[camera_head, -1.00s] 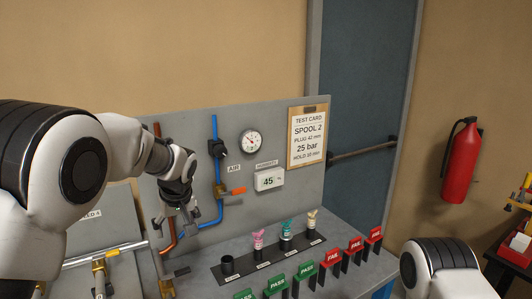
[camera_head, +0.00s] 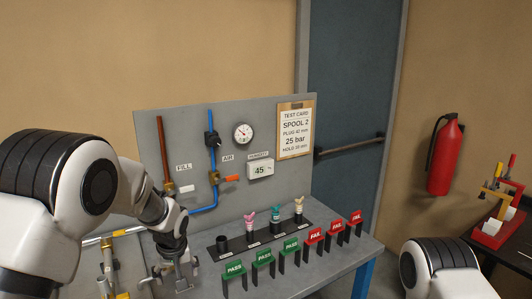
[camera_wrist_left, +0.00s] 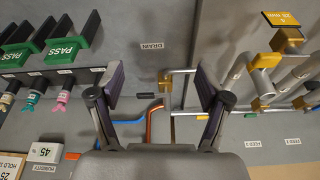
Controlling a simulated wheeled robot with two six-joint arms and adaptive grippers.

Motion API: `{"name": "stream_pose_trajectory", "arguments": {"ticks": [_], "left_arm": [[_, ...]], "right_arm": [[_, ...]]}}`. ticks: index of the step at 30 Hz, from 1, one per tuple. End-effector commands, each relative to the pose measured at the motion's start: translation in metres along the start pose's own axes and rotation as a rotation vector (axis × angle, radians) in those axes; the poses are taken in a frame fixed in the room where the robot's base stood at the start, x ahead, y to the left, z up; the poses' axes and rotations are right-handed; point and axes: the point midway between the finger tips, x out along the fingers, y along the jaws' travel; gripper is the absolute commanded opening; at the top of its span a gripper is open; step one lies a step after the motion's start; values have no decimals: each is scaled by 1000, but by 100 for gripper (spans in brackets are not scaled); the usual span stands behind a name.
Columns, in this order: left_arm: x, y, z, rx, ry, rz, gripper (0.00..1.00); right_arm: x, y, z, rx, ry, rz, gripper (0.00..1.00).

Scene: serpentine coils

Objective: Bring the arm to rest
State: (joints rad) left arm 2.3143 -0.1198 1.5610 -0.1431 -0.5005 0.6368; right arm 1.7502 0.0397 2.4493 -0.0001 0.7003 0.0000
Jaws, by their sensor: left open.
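My left arm (camera_head: 120,195) comes in from the left in the head view. Its gripper (camera_head: 176,284) hangs low beside the left end of the bench, in front of the grey panel (camera_head: 290,168). In the left wrist view the two fingers of the left gripper (camera_wrist_left: 160,88) stand wide apart with nothing between them. Beyond the gap lie a grey surface with a DRAIN label (camera_wrist_left: 152,45) and a small brass valve (camera_wrist_left: 165,82). Only a link of my right arm (camera_head: 440,268) shows; its gripper is out of view.
A rack (camera_head: 262,240) with three coloured plugs and a dark empty-looking cup stands on the bench (camera_head: 345,262). Green PASS (camera_head: 263,258) and red FAIL (camera_head: 334,227) tags line the front. Pipework (camera_head: 110,240) lies left. A fire extinguisher (camera_head: 445,155) hangs right.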

Motion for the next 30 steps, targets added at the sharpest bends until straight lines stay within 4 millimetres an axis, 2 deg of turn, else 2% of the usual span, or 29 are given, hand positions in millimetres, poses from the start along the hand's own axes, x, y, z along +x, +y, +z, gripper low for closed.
{"name": "stream_pose_trajectory", "arguments": {"ticks": [1, 5, 8, 9, 12, 16, 21, 24, 27, 30], "left_arm": [[17, -6, 14, 16, -21, 3, 77], [65, -22, 60, 70, -69, 22, 77], [107, -44, 114, 121, -120, 39, 77], [123, -56, 142, 146, -143, 47, 77], [153, -86, 212, 202, -190, 64, 77], [166, -122, 288, 265, -235, 74, 77], [158, -163, 366, 335, -280, 72, 77], [144, -185, 406, 376, -305, 66, 77], [187, -183, 415, 381, -292, 69, 77], [214, -183, 423, 380, -292, 69, 77]], "right_arm": [[0, 0, 0, 0, -1, 0, 40], [0, 0, 0, 0, -1, 0, 40], [0, 0, 1, 0, -1, 0, 40], [0, 0, 1, 0, -1, 0, 40], [0, 0, 0, 0, -1, 0, 40], [0, 0, 0, 0, -1, 0, 40], [0, 0, 0, 0, -1, 0, 40], [0, 0, 0, 0, -1, 0, 40], [44, 0, 0, 0, 0, 0, 40], [73, 1, 1, 0, -2, 0, 40]]}}
